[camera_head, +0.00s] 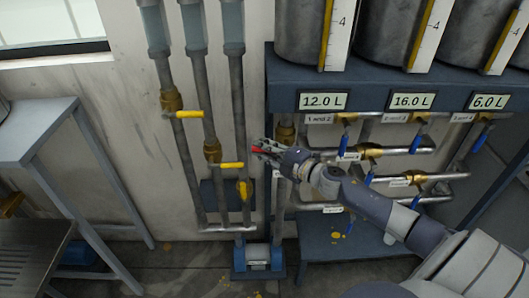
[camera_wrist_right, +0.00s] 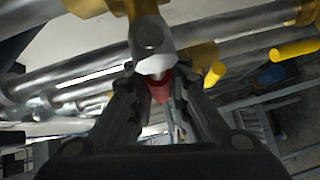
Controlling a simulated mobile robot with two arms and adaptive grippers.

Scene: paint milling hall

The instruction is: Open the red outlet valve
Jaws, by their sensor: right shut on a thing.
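The red outlet valve handle (camera_head: 262,150) shows as a small bit of red at my right gripper (camera_head: 264,148) in the head view. In the right wrist view the red handle (camera_wrist_right: 160,88) lies between the two fingers of my right gripper (camera_wrist_right: 160,100), which is shut on it. A metal stem (camera_wrist_right: 152,45) joins the handle to a brass valve body (camera_wrist_right: 178,32) above it. In the head view, brass (camera_head: 285,133) shows on the pipe just right of the gripper. My fingers hide part of the handle. My left gripper is not in view.
Yellow-handled valves (camera_head: 189,114) sit on pipes to the left. Blue-handled valves (camera_head: 345,143) and pipes lie right, under a dark shelf (camera_head: 285,80) with tanks and displays reading 12.0, 16.0 and 6.0 L. A grey table (camera_head: 40,130) stands far left. A blue pump (camera_head: 258,257) is on the floor.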

